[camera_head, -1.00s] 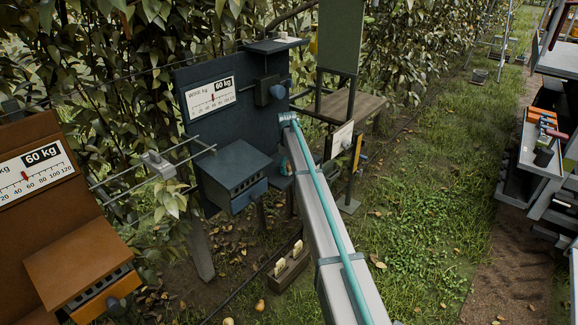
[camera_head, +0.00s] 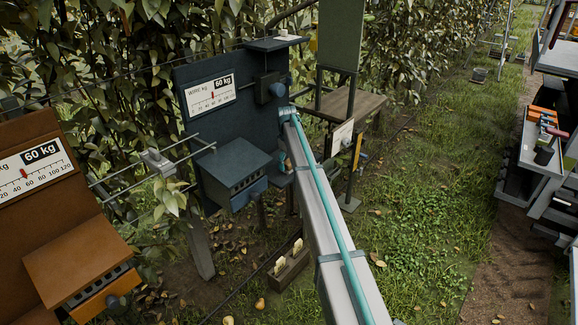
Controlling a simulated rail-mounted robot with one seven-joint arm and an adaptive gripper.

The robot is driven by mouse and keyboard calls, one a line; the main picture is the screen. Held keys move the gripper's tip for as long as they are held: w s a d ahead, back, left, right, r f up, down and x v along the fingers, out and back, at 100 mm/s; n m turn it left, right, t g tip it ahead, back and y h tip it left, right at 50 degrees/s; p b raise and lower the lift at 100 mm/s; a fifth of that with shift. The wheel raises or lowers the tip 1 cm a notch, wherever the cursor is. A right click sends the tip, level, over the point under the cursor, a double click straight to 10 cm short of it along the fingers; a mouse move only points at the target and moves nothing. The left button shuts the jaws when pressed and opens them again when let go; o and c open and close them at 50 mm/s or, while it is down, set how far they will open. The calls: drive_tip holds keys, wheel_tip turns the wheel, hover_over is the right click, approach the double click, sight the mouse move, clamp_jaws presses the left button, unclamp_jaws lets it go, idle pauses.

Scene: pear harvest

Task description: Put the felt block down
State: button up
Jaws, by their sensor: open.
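I cannot tell for sure which thing is the felt block. A small pale block (camera_head: 283,33) lies on the flat cap above the dark blue board (camera_head: 240,122). Two cream pieces (camera_head: 280,265) stand upright in a low wooden holder (camera_head: 292,272) on the ground. My arm reaches up from the bottom of the view to the right side of the blue board. My gripper's fingers are hidden behind the arm, and nothing held can be made out.
A dark blue box (camera_head: 232,168) juts from the blue board, with thin rods to its left. An orange-brown board with a box (camera_head: 72,250) stands at lower left. A green panel (camera_head: 340,35) on a post and a wooden bench (camera_head: 350,106) stand behind my arm.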

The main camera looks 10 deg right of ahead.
sight(288, 162)
wheel_tip(288, 162, up, 11)
drive_tip(key=b, duration=0.2)
drive_tip(key=shift+s+a+f, duration=0.2)
drive_tip(key=s+f+m, duration=0.2)
drive_tip(key=s+f, duration=1.3)
drive_tip(key=s+f+m+g, duration=0.2)
drive_tip(key=s+f, duration=1)
drive_tip(key=s, duration=0.9)
drive_tip(key=s+f+m+g, duration=0.2)
drive_tip(key=s+f, duration=0.9)
drive_tip(key=s, duration=1.1)
drive_tip(key=s+f+m+g, duration=0.2)
drive_tip(key=s+f, duration=1)
drive_tip(key=s, duration=1)
drive_tip(key=shift+s+d+f+g, duration=0.15)
drive_tip(key=shift+d+f+g, duration=0.15)
drive_tip(key=shift+g, duration=0.3)
